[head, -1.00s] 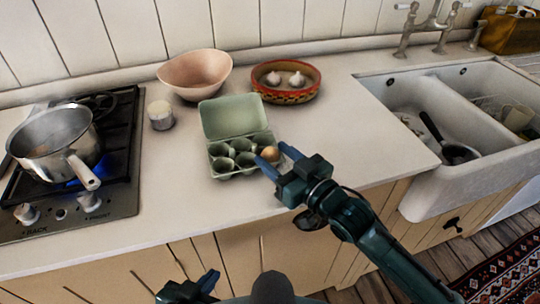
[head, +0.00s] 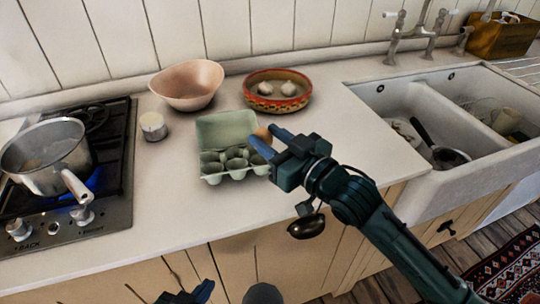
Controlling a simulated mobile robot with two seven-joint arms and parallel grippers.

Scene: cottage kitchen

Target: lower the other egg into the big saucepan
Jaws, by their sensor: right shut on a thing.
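The brown egg (head: 263,134) is between the blue fingers of my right gripper (head: 264,141), which is shut on it. It is raised above the back right of the open green egg carton (head: 232,175); the fingers partly hide it. The carton's visible cups look empty. The big steel saucepan (head: 47,158) stands on the hob at the far left, its handle pointing toward the front right. Its contents are not clear. My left gripper (head: 196,293) is at the bottom edge, low in front of the counter and mostly cut off; its opening cannot be read.
A blue flame burns under the saucepan on the black hob (head: 117,180). A white sink (head: 410,165) is at right. The counter between hob and carton is clear.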

